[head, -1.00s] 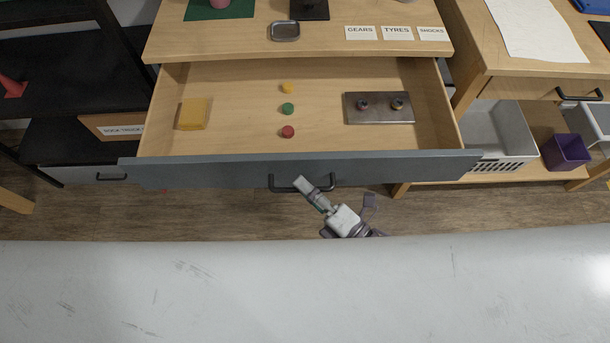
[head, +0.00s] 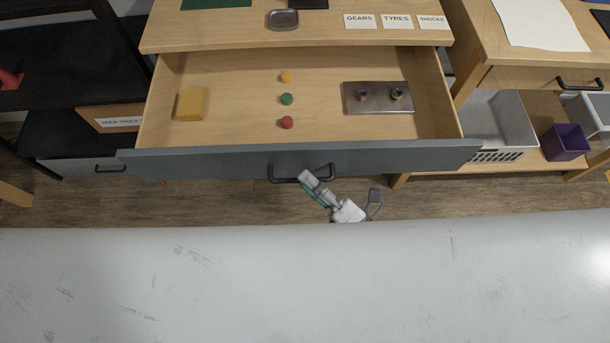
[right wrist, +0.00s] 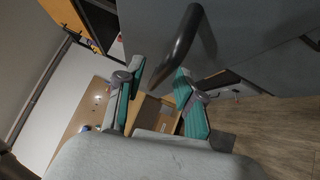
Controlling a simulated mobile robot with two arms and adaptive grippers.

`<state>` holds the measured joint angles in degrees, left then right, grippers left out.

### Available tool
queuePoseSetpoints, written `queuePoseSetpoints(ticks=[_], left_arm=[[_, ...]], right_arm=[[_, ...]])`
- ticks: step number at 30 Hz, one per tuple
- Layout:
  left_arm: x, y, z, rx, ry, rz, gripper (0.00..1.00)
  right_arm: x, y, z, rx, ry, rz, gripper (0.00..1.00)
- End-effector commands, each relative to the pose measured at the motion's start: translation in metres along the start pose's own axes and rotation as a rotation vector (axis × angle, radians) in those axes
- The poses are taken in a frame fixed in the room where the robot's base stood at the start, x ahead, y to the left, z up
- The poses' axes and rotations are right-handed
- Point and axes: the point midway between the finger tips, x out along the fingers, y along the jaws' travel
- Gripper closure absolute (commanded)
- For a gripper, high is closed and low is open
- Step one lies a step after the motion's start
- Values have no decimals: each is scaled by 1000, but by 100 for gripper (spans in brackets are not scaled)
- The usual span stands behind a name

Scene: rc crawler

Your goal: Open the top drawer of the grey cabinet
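The top drawer of the grey cabinet is pulled well out, and its grey front (head: 215,162) faces me. Its dark bar handle (head: 271,174) sits at the middle of the front and also shows in the right wrist view (right wrist: 181,50). My right gripper (head: 340,187) is at the right half of the handle, with its fingers spread apart. In the right wrist view my gripper (right wrist: 158,72) is open, with the lower end of the handle close to the gap between the fingertips. I cannot tell whether a finger touches the handle. My left gripper is not in view.
The drawer holds a yellow block (head: 191,104), yellow, green and red round pieces, and a metal plate (head: 378,107). A wooden top (head: 230,33) with labels lies above. A dark shelf (head: 60,130) stands left; a wooden table with a white basket (head: 500,125) and purple bin (head: 565,142) stands right.

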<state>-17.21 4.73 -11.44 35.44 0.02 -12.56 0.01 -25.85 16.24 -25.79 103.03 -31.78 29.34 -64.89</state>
Motion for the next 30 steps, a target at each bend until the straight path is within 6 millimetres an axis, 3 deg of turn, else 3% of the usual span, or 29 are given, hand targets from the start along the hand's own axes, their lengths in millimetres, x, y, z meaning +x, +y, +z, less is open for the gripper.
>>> queuePoseSetpoints(ticks=[9,15,30], left_arm=[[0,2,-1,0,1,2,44],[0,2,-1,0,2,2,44],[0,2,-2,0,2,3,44]], right_arm=[[-69,-1,-1,2,0,-6,63],[-97,-1,0,1,0,-3,63],[-105,0,0,0,0,-1,63]])
